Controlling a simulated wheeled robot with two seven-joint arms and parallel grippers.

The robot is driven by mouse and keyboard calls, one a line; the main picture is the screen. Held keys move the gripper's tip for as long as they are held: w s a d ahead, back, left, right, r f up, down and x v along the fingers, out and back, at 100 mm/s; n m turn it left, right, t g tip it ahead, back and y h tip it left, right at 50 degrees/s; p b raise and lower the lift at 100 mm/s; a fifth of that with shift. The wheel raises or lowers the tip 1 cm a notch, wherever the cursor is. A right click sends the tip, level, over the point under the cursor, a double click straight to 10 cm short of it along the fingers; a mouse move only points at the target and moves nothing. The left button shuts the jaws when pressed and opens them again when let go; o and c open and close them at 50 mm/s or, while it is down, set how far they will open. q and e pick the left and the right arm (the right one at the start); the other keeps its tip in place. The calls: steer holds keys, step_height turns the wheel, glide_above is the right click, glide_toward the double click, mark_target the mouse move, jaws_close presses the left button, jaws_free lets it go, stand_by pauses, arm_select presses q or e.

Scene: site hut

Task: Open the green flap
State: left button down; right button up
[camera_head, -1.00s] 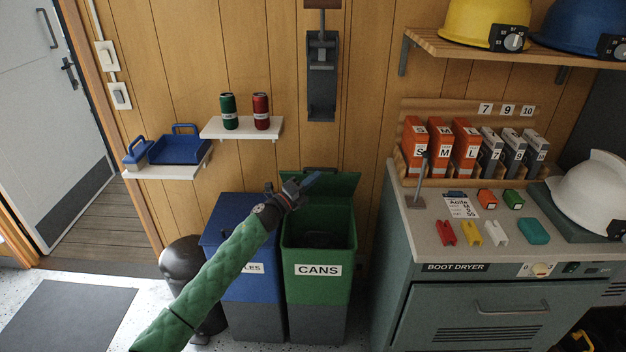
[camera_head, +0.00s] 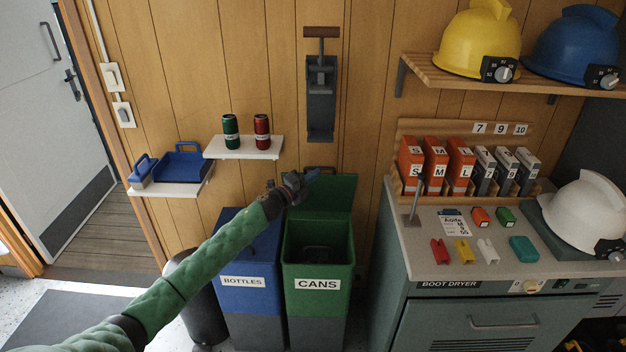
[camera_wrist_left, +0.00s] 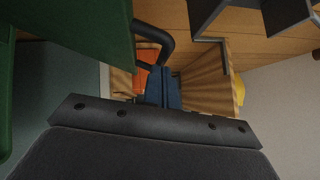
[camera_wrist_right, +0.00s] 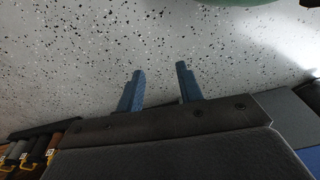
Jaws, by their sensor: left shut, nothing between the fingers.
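The green flap (camera_head: 336,190) of the bin labelled CANS (camera_head: 318,270) stands raised against the wooden wall, and the bin's dark inside shows. My left gripper (camera_head: 312,176) is at the flap's upper left part, its blue fingers shut and empty. In the left wrist view the shut blue fingers (camera_wrist_left: 163,88) sit beside a green panel (camera_wrist_left: 75,45) and a dark curved handle (camera_wrist_left: 155,38); I cannot tell whether they touch. My right gripper (camera_wrist_right: 158,88) is open and empty over the speckled floor, and shows only in its own wrist view.
The blue BOTTLES bin (camera_head: 243,270) stands to the left of the green one. A shelf with a green can (camera_head: 230,131) and a red can (camera_head: 262,131) is above. A wall-mounted can crusher (camera_head: 321,95) hangs over the flap. The boot dryer cabinet (camera_head: 480,300) is close on the right.

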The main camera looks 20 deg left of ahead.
arm_select(q)
steer(key=shift+w+a+r+p, duration=0.2)
steer(key=shift+w+r, duration=0.25)
steer(key=shift+w, duration=0.35)
steer(key=shift+w+a+r+p, duration=0.15)
steer(key=shift+w+r, duration=0.25)
steer(key=shift+w, duration=0.4)
arm_select(e)
steer(key=shift+s+d+f, duration=0.15)
steer(key=shift+f, duration=0.35)
steer(key=shift+s+d+f, duration=0.1)
steer(key=shift+d+f, duration=0.05)
steer(key=shift+f, duration=0.3)
arm_select(q)
steer(key=shift+w+a, duration=0.1)
